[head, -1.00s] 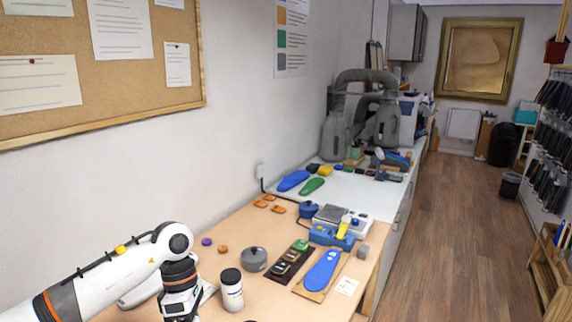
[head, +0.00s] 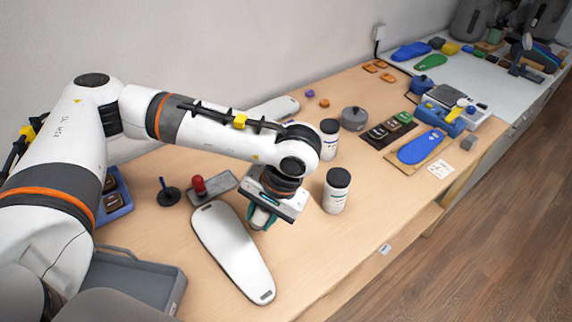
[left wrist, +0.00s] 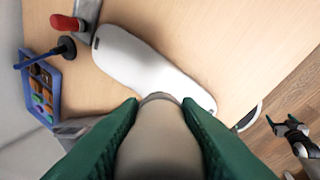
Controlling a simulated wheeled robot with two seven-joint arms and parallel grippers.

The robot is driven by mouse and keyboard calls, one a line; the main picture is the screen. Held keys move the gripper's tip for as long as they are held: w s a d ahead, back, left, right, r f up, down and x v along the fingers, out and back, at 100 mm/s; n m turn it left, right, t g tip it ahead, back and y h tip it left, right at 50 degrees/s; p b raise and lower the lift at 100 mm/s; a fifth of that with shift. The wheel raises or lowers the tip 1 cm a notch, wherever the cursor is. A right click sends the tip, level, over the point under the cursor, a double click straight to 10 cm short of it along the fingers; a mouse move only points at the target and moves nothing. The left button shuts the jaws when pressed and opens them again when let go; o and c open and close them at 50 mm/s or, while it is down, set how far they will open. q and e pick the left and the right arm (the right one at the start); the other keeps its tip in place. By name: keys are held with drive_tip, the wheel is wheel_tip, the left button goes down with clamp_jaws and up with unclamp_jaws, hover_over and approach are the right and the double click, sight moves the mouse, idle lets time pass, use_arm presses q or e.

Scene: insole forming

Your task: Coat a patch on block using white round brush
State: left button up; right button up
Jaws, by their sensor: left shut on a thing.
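A smooth white sole-shaped block (head: 234,252) lies on the wooden table, with a dark slot at its near end. It also shows in the left wrist view (left wrist: 150,65). My left gripper (head: 263,217) is beside its right edge, fingers pointing down. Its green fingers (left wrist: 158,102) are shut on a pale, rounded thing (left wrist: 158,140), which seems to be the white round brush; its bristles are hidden. I cannot tell whether it touches the block. What seems to be my right gripper (left wrist: 292,127) shows small over the floor in the left wrist view; its jaw state is unclear.
White black-lidded jars (head: 337,192) stand right of my left gripper. A red-knobbed grey tool (head: 207,186) and a black round stand (head: 168,193) are left of it. A grey tray (head: 135,280) is at front left. A blue insole (head: 420,147) lies farther right.

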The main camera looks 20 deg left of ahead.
use_arm(q)
drive_tip(key=w+a+r+t+b, duration=0.1)
drive_tip(key=w+a+t+b, duration=0.2)
drive_tip(key=w, duration=0.7)
drive_tip(key=w+a+r+b, duration=0.2)
drive_tip(key=w+a+b, duration=0.25)
drive_tip(key=w, duration=0.55)
drive_tip(key=shift+s+a+f+b, duration=0.1)
drive_tip(key=shift+a+f+b, duration=0.1)
drive_tip(key=shift+f+b, duration=1)
drive_tip(key=shift+a+f+b, duration=0.2)
drive_tip(key=shift+f+b, duration=0.35)
drive_tip(key=shift+f, duration=1.15)
drive_tip(key=shift+f, duration=0.3)
drive_tip(key=shift+s+f, duration=0.2)
drive_tip(key=shift+f, duration=0.15)
drive_tip(key=shift+w+r, duration=0.1)
